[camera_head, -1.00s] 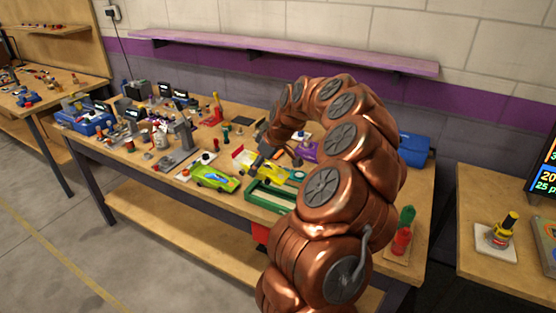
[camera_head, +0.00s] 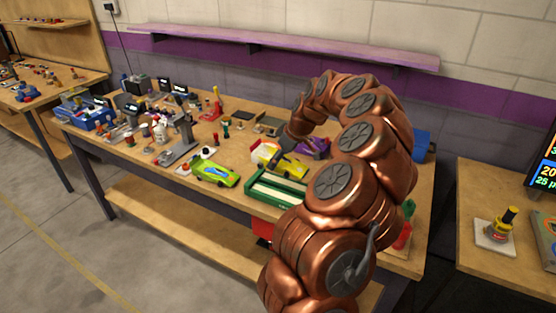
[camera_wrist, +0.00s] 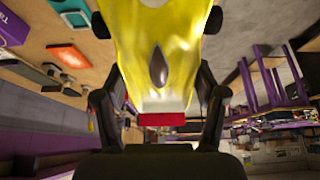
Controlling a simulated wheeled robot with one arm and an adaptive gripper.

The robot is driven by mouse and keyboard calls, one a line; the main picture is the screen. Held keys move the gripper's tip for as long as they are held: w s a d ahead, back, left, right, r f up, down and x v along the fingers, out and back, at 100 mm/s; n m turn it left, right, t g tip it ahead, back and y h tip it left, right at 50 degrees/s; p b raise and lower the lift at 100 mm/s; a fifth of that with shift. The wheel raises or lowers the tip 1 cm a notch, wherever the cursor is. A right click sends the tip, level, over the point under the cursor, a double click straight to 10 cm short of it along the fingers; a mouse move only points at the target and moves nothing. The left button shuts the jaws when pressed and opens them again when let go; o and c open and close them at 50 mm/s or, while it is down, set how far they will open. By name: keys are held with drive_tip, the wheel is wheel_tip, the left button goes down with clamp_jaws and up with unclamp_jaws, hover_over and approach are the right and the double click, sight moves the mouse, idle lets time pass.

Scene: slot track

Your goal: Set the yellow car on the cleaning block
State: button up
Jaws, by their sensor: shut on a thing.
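The yellow car (camera_head: 292,168) is in my gripper (camera_head: 276,160), close behind the green-framed block in the head view. In the wrist view the yellow car (camera_wrist: 158,40) fills the upper middle, with a dark teardrop cockpit, black wheels and a red strip at its near end. My gripper's dark fingers (camera_wrist: 158,108) stand on both sides of it. A green-framed block with a pale top (camera_head: 276,190), which looks like the cleaning block, lies at the table's front edge. My arm hides its right end. Whether the car touches anything below is unclear.
A lime-green car (camera_head: 215,174) sits left of the block. A purple car (camera_head: 314,147) is behind the yellow one, partly hidden by my arm. Tools and small parts crowd the table's left half. A purple shelf (camera_head: 290,43) runs along the wall.

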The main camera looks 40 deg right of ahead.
sight(290, 164)
drive_tip(key=shift+f, duration=0.2)
drive_tip(key=shift+f+b, duration=3.7)
drive_tip(key=shift+f, duration=0.45)
drive_tip(key=o, duration=1.4)
drive_tip(key=shift+c, duration=0.2)
drive_tip(key=v, duration=1.2)
